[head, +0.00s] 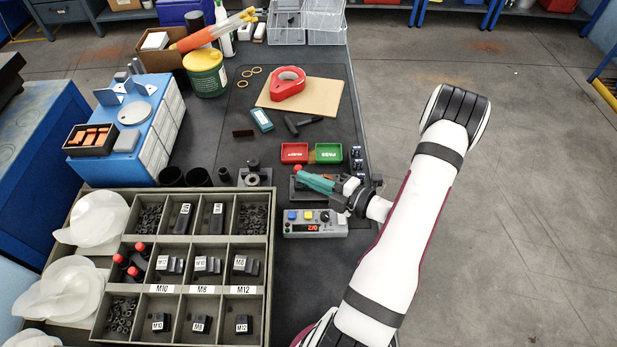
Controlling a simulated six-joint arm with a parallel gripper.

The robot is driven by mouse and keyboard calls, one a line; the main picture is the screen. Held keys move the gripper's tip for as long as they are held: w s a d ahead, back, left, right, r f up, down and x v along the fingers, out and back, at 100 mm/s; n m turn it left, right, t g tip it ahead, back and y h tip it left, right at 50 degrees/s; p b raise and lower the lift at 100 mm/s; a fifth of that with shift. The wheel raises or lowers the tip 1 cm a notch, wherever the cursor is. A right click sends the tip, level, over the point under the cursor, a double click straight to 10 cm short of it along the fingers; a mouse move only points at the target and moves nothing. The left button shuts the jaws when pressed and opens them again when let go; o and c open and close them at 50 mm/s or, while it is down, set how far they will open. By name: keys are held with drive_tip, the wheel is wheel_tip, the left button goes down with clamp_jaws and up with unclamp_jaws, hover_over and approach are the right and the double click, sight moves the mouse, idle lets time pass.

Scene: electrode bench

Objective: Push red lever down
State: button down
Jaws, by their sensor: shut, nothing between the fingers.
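A small red knob (298,167), which appears to be the red lever's end, shows just beyond my fingertips in the head view. My gripper (302,175) has teal fingers that point left, and they are shut with nothing between them. The fingertips are right at the knob, but I cannot tell whether they touch it. A dark base (299,191) shows below the fingers. The fingers hide most of the lever, so its angle cannot be read.
Red (294,153) and green (329,153) trays lie behind the gripper. A compartment tray (272,270) of dark parts fills the front left. A small dark fixture (254,175) stands to the left.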

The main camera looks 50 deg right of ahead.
drive_tip(key=shift+w+d+r+m, duration=0.15)
drive_tip(key=shift+d+m, duration=0.05)
drive_tip(key=shift+m, duration=0.1)
drive_tip(key=shift+w+d+r+g, duration=0.1)
drive_tip(key=shift+w+d+g, duration=0.05)
drive_tip(key=shift+g, duration=0.25)
drive_tip(key=shift+w+d+r+m+g, duration=0.15)
drive_tip(key=shift+w+d+m+g, duration=0.25)
drive_tip(key=shift+m+g, duration=0.15)
drive_tip(key=shift+w+d+r+m+g+y, duration=0.1)
drive_tip(key=shift+w+d+m+g+y, duration=0.6)
drive_tip(key=shift+w+d+m+g, duration=0.25)
drive_tip(key=shift+w+d+f, duration=0.25)
drive_tip(key=shift+w+d, duration=0.2)
drive_tip(key=shift+w+d+f, duration=0.2)
drive_tip(key=shift+w+d, duration=0.2)
drive_tip(key=shift+w, duration=0.05)
drive_tip(key=shift+w+d+f, duration=0.6)
drive_tip(key=shift+d+f, duration=0.1)
